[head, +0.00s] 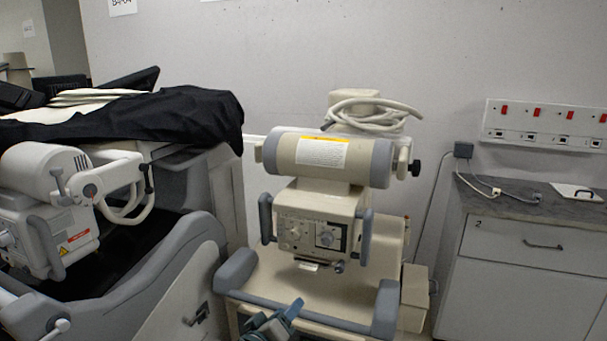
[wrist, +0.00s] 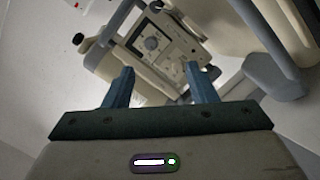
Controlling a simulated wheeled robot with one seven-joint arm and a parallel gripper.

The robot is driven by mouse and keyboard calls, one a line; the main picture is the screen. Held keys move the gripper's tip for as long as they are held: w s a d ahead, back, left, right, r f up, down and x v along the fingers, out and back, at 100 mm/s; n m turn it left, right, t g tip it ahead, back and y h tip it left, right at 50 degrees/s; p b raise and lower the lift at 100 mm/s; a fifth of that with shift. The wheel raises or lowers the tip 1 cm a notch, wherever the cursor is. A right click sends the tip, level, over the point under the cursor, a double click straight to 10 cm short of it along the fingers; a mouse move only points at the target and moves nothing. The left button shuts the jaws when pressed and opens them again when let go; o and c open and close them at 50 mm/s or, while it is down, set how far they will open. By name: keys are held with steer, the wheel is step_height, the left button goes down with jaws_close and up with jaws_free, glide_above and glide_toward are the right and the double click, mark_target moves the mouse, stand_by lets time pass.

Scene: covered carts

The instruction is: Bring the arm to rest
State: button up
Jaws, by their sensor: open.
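My gripper (wrist: 160,88) shows in the wrist view with its two blue fingers apart and nothing between them. It also shows at the bottom edge of the head view (head: 275,322), in front of the beige cart. The cart's control panel (wrist: 158,42) lies beyond the fingers in the wrist view. The rest of my arm is out of view.
The beige cart with a cylinder (head: 330,160) and grey bumpers (head: 386,305) stands close ahead. A machine partly under a black cover (head: 190,115) stands at left. A grey cabinet (head: 520,275) with a dark top stands at right against the wall.

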steer(key=s+d+f+m+g+y+p, duration=0.1)
steer(key=s+d+f+m+g, duration=0.2)
steer(key=s+d+f+g, duration=0.35)
steer(key=s+d+f+m+g+y+p, duration=0.1)
steer(key=s+d+f+m+g+p, duration=0.15)
steer(key=d+f+g, duration=0.6)
steer(key=s+d+r+t+y+p, duration=0.1)
steer(key=s+r, duration=0.3)
steer(key=r, duration=0.5)
steer(key=s+d+r+n+t+y+p, duration=0.1)
steer(key=s+r, duration=0.3)
steer(key=r, duration=0.5)
steer(key=s+d+r+y, duration=0.2)
steer(key=s+r, duration=0.3)
steer(key=r, duration=0.4)
steer(key=shift+t+y+p, duration=0.4)
steer(key=shift+y, duration=0.2)
steer(key=shift+n, duration=0.25)
